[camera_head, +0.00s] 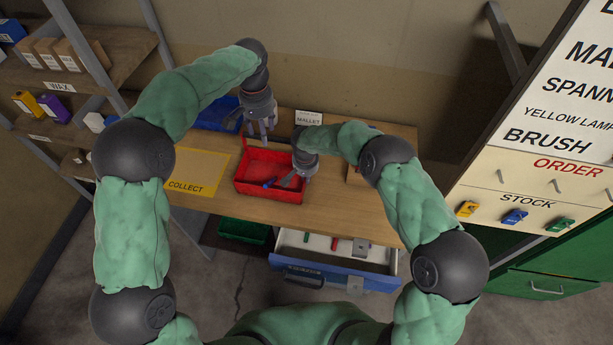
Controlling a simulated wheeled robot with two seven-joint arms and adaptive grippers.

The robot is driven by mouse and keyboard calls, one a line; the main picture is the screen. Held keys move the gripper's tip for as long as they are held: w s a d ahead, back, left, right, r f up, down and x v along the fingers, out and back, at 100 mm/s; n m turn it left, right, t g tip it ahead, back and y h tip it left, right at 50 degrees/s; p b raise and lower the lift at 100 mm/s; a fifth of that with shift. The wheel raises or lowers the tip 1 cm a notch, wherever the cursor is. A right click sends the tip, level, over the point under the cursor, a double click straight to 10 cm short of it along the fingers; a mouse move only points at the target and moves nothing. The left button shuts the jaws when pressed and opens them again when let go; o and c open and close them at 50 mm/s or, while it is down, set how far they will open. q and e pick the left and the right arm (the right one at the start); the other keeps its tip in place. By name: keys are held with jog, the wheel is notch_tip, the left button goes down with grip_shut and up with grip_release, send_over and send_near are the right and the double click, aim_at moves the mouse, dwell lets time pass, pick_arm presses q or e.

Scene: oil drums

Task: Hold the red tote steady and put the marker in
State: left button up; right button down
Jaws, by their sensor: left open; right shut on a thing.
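The red tote (270,194) sits on the wooden bench near the middle of the view. My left gripper (262,137) is open at the tote's far wall, pointing down. I cannot tell whether its fingers touch the wall. My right gripper (291,181) reaches over the tote's right side and is shut, with its fingertips low over the inside. A small blue stick, which looks like the marker (268,183), lies at these fingertips, inside the tote's outline. The fingers hide part of it, and I cannot tell whether it touches the floor of the tote.
A yellow COLLECT mat (200,172) lies left of the tote. A blue bin (216,116) stands behind it, and a MALLET card (308,118) at the back. An open blue-fronted drawer (335,272) with tools juts out below the bench. A green bin (242,231) is underneath.

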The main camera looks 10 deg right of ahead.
jog(key=c, duration=1.3)
grip_release()
jog(key=shift+r, duration=0.1)
notch_tip(320, 180, up, 12)
jog(key=s, duration=0.1)
jog(key=shift+s+a, duration=0.2)
jog(key=shift+a, duration=0.05)
jog(key=shift+f, duration=0.25)
